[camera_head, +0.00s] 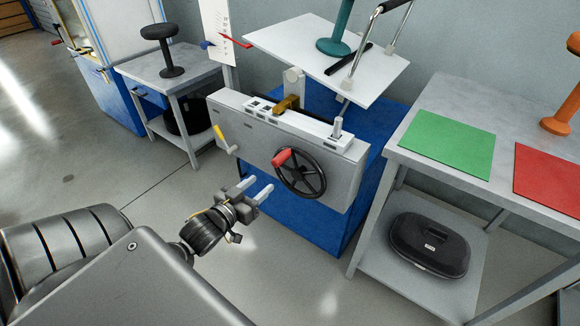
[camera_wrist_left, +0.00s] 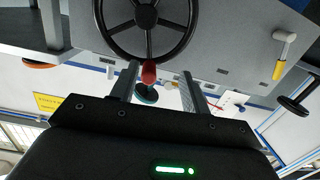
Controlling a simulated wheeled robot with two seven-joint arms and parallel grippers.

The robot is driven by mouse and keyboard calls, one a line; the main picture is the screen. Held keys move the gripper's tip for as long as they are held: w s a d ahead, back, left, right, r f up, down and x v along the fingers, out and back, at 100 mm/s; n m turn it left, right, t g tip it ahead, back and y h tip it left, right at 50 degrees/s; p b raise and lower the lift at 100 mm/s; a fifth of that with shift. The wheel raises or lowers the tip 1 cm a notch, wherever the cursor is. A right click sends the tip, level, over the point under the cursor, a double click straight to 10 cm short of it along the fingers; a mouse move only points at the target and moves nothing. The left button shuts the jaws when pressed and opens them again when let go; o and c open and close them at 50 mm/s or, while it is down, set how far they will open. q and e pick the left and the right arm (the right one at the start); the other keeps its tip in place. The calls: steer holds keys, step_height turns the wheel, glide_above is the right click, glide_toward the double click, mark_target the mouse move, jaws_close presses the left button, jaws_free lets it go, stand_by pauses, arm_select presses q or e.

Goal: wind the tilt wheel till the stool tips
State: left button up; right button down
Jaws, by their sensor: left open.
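The tilt wheel (camera_head: 318,180) is a black spoked handwheel on the front of a grey machine housing (camera_head: 235,118), with a red handle (camera_head: 283,157) at its upper left rim. The wheel (camera_wrist_left: 147,40) and red handle (camera_wrist_left: 149,73) also show in the left wrist view. There the handle appears between the finger lines, with no contact visible. My left gripper (camera_head: 257,189) is open and empty, below and left of the wheel in the head view, apart from it. A teal stool (camera_head: 334,43) stands on the white platform (camera_head: 285,42); its top is cut off. My right gripper is not in view.
A yellow-handled crank (camera_head: 220,134) sticks out left of the wheel. A side table with a black stool (camera_head: 161,50) stands left. The right bench holds a green mat (camera_head: 447,142), a red mat (camera_head: 548,178) and an orange stool (camera_head: 560,120). Floor before the machine is clear.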

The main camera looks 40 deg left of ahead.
mark_target(282, 157)
arm_select(q)
steer(key=shift+t+h, duration=0.3)
steer(key=shift+t, duration=0.2)
steer(key=w+r, duration=0.1)
steer(key=w, duration=0.2)
steer(key=w+r+b, duration=0.1)
steer(key=w, duration=0.3)
steer(key=w+r, duration=0.1)
steer(key=w, duration=0.2)
steer(key=shift+w+d+r, duration=0.25)
steer(key=shift+d, duration=0.05)
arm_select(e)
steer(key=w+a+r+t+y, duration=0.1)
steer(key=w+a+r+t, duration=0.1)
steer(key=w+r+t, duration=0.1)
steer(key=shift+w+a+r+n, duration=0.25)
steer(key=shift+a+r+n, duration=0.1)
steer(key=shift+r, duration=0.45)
arm_select(q)
jaws_close()
